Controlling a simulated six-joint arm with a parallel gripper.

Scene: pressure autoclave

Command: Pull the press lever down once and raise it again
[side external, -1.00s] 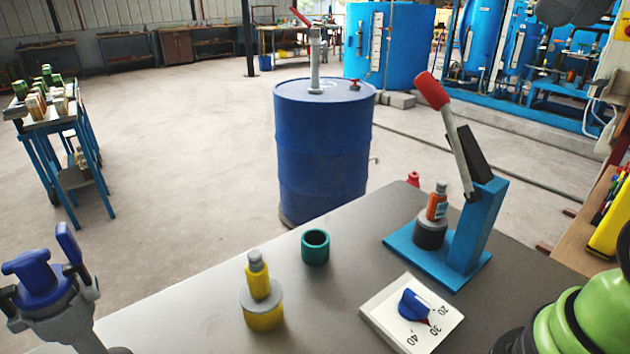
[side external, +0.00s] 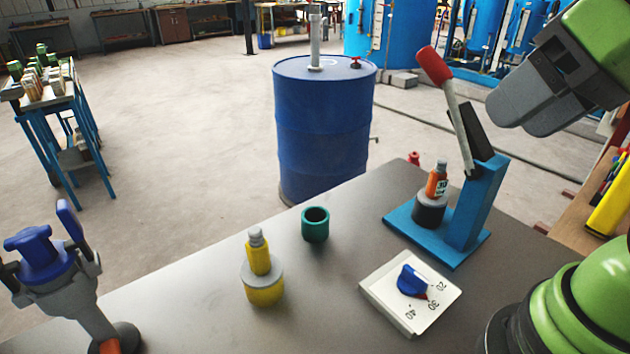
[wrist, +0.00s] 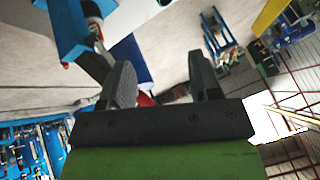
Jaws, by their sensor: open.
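The press (side external: 475,215) is a blue stand on a blue base plate at the right of the table. Its lever (side external: 458,125) is a pale rod with a red handle (side external: 434,66), raised and leaning up to the left. An orange bottle (side external: 437,180) stands on a dark round block (side external: 429,208) on the press base. My gripper (side external: 515,115) is right of the lever, apart from it, and its fingers point left. In the wrist view its fingers (wrist: 160,85) are spread with nothing held. The blue press (wrist: 68,25) shows there at upper left, partly cut off.
A white dial box with a blue knob (side external: 411,281) lies in front of the press. A yellow bottle (side external: 258,257) on a yellow holder (side external: 263,290) and a green cup (side external: 315,224) stand left of it. A blue drum (side external: 325,130) stands behind the table.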

